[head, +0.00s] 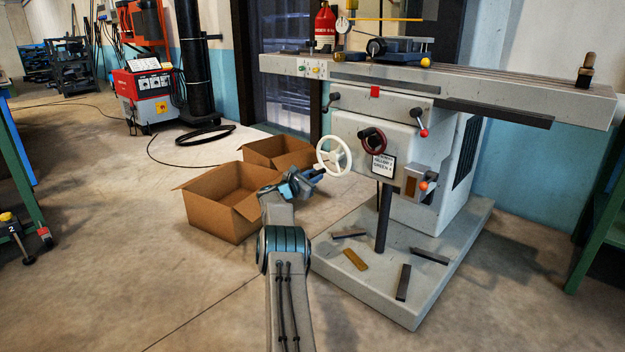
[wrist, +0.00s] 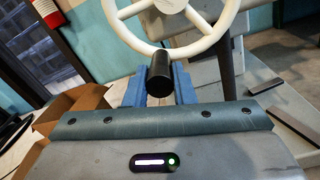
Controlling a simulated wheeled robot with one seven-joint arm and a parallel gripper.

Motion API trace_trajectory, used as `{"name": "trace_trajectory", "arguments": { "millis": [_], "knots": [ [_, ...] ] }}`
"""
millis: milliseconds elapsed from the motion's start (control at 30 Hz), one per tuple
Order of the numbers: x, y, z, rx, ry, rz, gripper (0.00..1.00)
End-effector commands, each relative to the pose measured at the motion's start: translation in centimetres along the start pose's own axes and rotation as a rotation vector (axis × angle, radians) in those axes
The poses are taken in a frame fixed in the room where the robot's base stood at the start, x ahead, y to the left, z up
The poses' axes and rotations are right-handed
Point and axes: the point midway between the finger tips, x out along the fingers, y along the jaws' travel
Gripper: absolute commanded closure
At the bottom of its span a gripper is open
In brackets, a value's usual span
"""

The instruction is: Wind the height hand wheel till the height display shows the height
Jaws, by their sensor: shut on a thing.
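A white spoked hand wheel (head: 334,156) stands on the left side of the large grey machine (head: 395,145). My gripper (head: 314,174) reaches its lower left rim. In the wrist view the wheel (wrist: 195,48) fills the top, and its black handle (wrist: 159,76) hangs from the bottom of the rim. The blue fingers of my gripper (wrist: 166,92) are shut on this black handle. A second, dark red hand wheel (head: 373,141) sits to the right on the machine's front. I cannot make out a height display or any height reading in these views.
A white sign (head: 383,166) with small text is on the machine's front. Levers with red knobs (head: 423,133) stick out at its right. Two open cardboard boxes (head: 215,205) stand left of my arm. Loose bars (head: 403,282) lie on the machine's base.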

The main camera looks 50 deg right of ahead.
Motion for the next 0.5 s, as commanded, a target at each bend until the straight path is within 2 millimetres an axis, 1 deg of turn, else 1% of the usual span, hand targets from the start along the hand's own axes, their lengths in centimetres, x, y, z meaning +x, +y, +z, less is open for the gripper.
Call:
{"name": "trace_trajectory", "arguments": {
  "millis": [33,300,500],
  "knots": [
    [0.08,-0.1,-0.66,0.021,0.009,-0.002,1.0],
    [0.03,0.63,-0.42,0.108,0.007,0.0,1.0],
    [0.02,0.77,-0.38,0.123,0.007,0.001,1.0]
  ]
}}
